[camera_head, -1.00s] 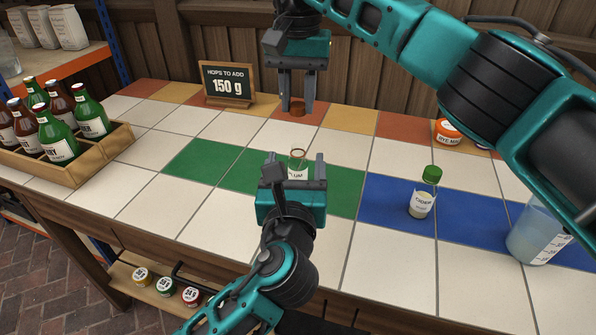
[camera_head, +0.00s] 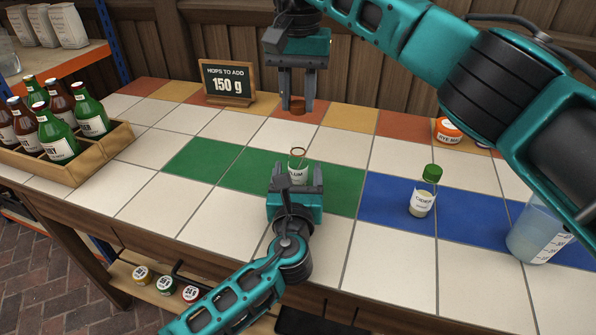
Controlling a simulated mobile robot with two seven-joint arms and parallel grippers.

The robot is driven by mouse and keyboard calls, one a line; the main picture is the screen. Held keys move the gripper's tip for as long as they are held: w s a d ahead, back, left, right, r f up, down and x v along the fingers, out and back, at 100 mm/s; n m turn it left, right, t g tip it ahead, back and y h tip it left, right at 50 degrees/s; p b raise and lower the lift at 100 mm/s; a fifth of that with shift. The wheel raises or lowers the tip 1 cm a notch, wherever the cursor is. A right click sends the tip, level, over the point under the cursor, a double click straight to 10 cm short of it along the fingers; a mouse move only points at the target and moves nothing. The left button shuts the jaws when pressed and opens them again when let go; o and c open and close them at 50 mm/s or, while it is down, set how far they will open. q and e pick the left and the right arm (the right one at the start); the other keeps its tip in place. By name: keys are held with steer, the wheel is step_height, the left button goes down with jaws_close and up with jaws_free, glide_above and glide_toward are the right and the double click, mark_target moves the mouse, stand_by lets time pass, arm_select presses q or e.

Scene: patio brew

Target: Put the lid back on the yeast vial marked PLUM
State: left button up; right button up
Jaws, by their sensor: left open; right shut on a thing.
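The PLUM vial (camera_head: 298,168) stands upright and uncapped on the green tiles. Its label is partly hidden at the left, reading "LUM". My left gripper (camera_head: 294,182) is open just in front of the vial, its fingers pointing at it and apart from it. My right gripper (camera_head: 297,106) is shut on a small brown lid (camera_head: 297,107), held in the air behind the vial and higher in the picture. A second vial (camera_head: 422,198) with a green lid (camera_head: 432,172) stands on the blue tiles at the right.
A measuring jug (camera_head: 534,236) stands at the right on the blue strip. A wooden crate (camera_head: 107,155) of bottles is at the left. A hops sign (camera_head: 228,84) and an orange-lidded jar (camera_head: 447,131) stand at the back. White tiles around the vial are clear.

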arm_select(q)
steer(key=shift+w, duration=0.3)
steer(key=shift+c, duration=0.2)
jaws_close()
stand_by(0.3)
